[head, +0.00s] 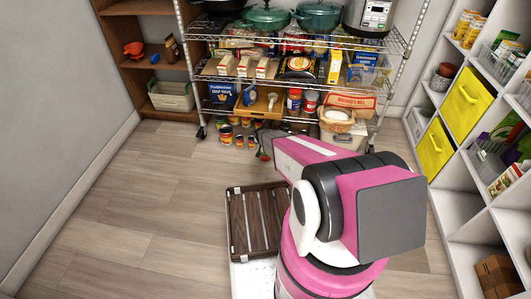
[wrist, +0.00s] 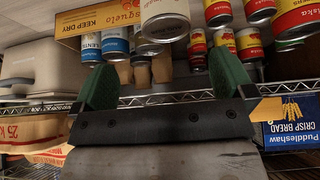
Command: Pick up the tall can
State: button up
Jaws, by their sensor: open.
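Several cans stand at the foot of the wire rack in the head view, among them a small can (head: 226,135). My gripper (head: 265,147) reaches low toward the rack there, its tips small and partly hidden by my arm. In the wrist view my gripper (wrist: 165,78) has its two green fingers wide apart with nothing between them. Cans fill the top of that view: a white-labelled can (wrist: 163,20) above the gap, blue-labelled cans (wrist: 115,42) to its left, and red and yellow cans (wrist: 225,40) to its right. I cannot tell which is the tall can.
The wire rack (head: 300,78) holds crowded shelves. A wire shelf edge (wrist: 155,99) crosses behind my fingers. A crisp bread box (wrist: 292,130) is at right and a grey container (wrist: 40,72) at left. A slatted brown crate (head: 258,222) lies on the floor; floor at left is clear.

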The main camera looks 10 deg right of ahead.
jog(key=x, duration=1.2)
jog(key=shift+w+a, duration=0.2)
jog(key=shift+w, duration=0.25)
jog(key=shift+r, duration=0.15)
jog(key=c, duration=1.8)
